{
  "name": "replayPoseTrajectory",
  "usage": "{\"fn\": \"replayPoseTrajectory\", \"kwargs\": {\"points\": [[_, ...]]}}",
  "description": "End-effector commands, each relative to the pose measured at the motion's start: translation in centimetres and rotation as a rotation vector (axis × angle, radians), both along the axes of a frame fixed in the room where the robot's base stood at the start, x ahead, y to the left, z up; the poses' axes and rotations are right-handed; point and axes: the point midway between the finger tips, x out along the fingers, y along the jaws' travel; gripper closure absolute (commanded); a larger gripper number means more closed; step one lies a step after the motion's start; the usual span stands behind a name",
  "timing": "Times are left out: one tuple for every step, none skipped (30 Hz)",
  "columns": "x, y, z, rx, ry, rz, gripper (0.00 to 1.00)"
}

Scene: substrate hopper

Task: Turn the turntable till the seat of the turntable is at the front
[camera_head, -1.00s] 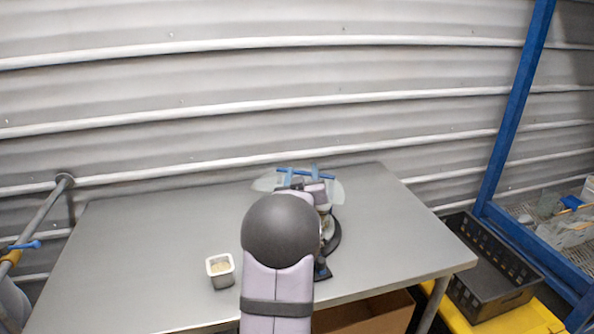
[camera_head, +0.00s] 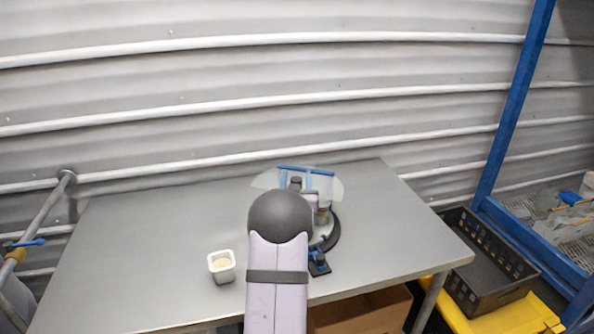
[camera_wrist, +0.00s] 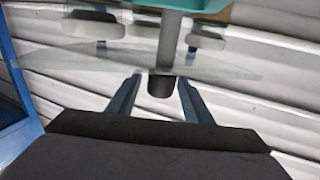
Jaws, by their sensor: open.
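The turntable stands toward the back right of the table, largely hidden behind my arm in the head view. A dark curved part of it (camera_head: 331,238) shows right of my arm, and a small black-and-blue piece (camera_head: 319,263) sits at its front. A clear plate with a blue bar (camera_head: 300,171) rises at the back. Which part is the seat I cannot tell. In the wrist view my gripper (camera_wrist: 157,78) is open, its two fingers apart. A dark-tipped grey post (camera_wrist: 161,85) appears between them, beneath a clear disc (camera_wrist: 210,68); contact is not visible.
The table's left side is clear. A black crate (camera_head: 490,270) and a blue upright (camera_head: 510,110) stand right of the table. A corrugated wall closes the back.

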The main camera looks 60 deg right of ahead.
Motion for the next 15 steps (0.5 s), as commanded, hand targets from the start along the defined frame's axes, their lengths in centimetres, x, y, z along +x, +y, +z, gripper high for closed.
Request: {"fn": "replayPoseTrajectory", "kwargs": {"points": [[0.2,-0.5,0.2,0.0,0.0,0.0,0.54],[0.4,-0.8,0.1,0.0,0.0,0.0,0.54],[0.5,-1.1,0.1,0.0,0.0,0.0,0.54],[0.6,-1.3,0.1,0.0,0.0,0.0,0.54],[0.7,-1.5,0.1,0.0,0.0,0.0,0.54],[0.9,-1.7,0.1,0.001,0.0,0.0,0.54],[0.9,-1.9,0.0,0.0,0.001,0.0,0.54],[1.0,-2.0,0.1,0.0,0.0,0.0,0.54],[1.1,-2.1,0.1,0.0,0.001,0.0,0.54],[1.1,-2.2,0.0,0.0,0.001,0.0,0.54],[1.1,-2.3,0.0,0.001,0.0,0.0,0.54],[1.2,-2.3,0.0,0.0,0.001,0.0,0.54],[1.2,-2.4,0.0,0.0,0.001,0.0,0.54],[1.2,-2.4,0.0,0.0,0.001,0.0,0.54],[1.2,-2.4,0.0,0.0,0.001,0.0,0.54]]}}
